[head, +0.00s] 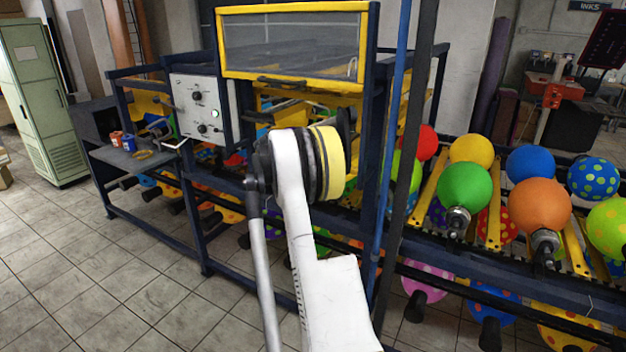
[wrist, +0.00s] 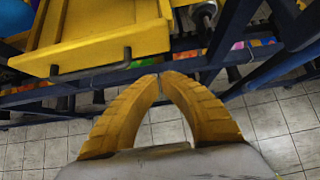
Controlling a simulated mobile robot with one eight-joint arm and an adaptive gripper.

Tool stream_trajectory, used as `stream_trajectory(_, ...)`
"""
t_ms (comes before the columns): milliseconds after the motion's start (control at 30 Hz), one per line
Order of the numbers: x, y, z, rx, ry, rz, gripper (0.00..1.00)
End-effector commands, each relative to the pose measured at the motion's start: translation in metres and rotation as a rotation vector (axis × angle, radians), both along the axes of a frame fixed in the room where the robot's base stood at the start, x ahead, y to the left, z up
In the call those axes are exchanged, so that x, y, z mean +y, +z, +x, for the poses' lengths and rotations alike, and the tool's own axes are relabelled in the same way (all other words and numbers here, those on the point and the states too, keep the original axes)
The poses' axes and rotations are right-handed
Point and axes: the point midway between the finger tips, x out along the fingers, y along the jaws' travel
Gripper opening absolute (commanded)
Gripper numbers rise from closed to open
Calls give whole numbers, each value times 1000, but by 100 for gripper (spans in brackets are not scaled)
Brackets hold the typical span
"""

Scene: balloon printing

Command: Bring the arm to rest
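In the head view my white arm rises from the bottom centre to a joint with black and yellow bands, in front of the balloon printing machine (head: 372,120). My gripper is not visible there; it is hidden behind the arm or the machine. In the wrist view my gripper (wrist: 160,76) shows two yellow ribbed fingers that curve inward and meet at the tips. Nothing shows between them. The fingertips are just below a yellow panel with a dark handle (wrist: 90,68) in the picture; the distance between them is unclear.
A control box (head: 205,110) with knobs is at the machine's left, above a small shelf (head: 130,160) with red and blue cups. A conveyor with several balloons, including a green one (head: 464,188), extends right. A green cabinet (head: 35,100) stands far left. Tiled floor (head: 130,290) is open at lower left.

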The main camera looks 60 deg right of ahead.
Motion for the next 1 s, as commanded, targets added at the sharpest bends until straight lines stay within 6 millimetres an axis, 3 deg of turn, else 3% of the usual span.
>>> stream_trajectory(200, 20, 21, -1, 1, 0, -1, 0)
stream_trajectory(533, 25, 24, -1, -4, -2, 0, 0)
stream_trajectory(633, 44, 31, 6, -50, -16, 13, 0)
stream_trajectory(767, 110, 49, 22, -215, -79, 65, 0)
stream_trajectory(867, 187, 65, 30, -395, -162, 146, 0)
stream_trajectory(1000, 295, 76, 21, -631, -307, 295, 0)
